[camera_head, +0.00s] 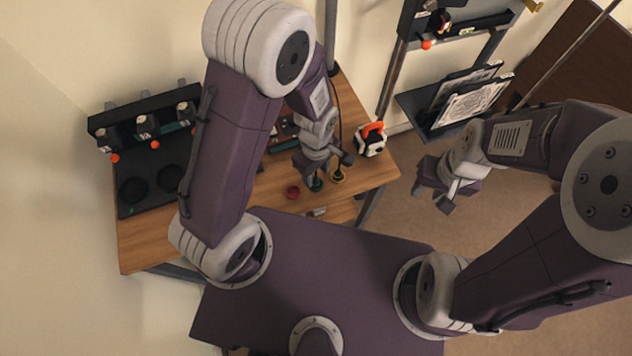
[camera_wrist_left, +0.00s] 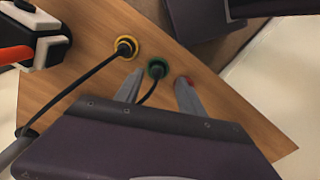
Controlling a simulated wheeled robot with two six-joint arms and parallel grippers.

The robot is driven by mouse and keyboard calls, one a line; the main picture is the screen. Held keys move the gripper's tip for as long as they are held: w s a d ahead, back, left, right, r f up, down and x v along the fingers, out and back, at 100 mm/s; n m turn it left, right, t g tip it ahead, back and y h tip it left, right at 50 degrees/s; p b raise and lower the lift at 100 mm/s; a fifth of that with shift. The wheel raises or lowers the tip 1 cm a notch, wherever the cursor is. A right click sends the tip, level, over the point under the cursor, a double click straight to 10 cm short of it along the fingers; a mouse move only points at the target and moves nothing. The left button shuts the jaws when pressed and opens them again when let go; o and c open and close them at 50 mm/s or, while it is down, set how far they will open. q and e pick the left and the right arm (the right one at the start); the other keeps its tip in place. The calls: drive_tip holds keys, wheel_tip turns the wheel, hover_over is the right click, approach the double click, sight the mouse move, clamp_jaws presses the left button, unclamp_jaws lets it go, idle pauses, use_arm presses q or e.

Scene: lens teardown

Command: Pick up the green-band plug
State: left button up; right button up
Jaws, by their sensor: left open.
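The green-band plug (camera_wrist_left: 157,69) is a dark plug with a green ring and a black cord, on the wooden table. It also shows in the head view (camera_head: 316,185), partly covered by my left gripper. My left gripper (camera_wrist_left: 158,90) is open, with one finger on either side of the plug's cord in the wrist view. In the head view, my left gripper (camera_head: 328,171) is just over the table's front edge area. Whether the fingers touch the plug cannot be told. My right gripper (camera_head: 432,197) is open and empty, right of the table over the floor.
A yellow-ringed plug (camera_wrist_left: 125,47) with its own black cord sits close beside the green one. A red round piece (camera_head: 292,192) lies on the other side, partly behind a finger in the wrist view. An orange-and-white device (camera_head: 371,140) stands at the table's right edge.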

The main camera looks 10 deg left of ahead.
sight(317, 181)
use_arm(q)
drive_tip(key=shift+w+f, duration=0.25)
drive_tip(key=shift+w, duration=0.1)
drive_tip(key=f, duration=0.3)
drive_tip(key=shift+s+f, duration=0.35)
drive_tip(key=shift+f, duration=0.4)
drive_tip(key=shift+w+f, duration=0.15)
drive_tip(key=shift+w, duration=0.15)
drive_tip(key=shift+s, duration=0.1)
drive_tip(key=c, duration=0.9)
drive_tip(key=o, duration=0.9)
wheel_tip(317, 181, up, 9)
drive_tip(key=shift+s+r, duration=0.1)
drive_tip(key=shift+s, duration=0.05)
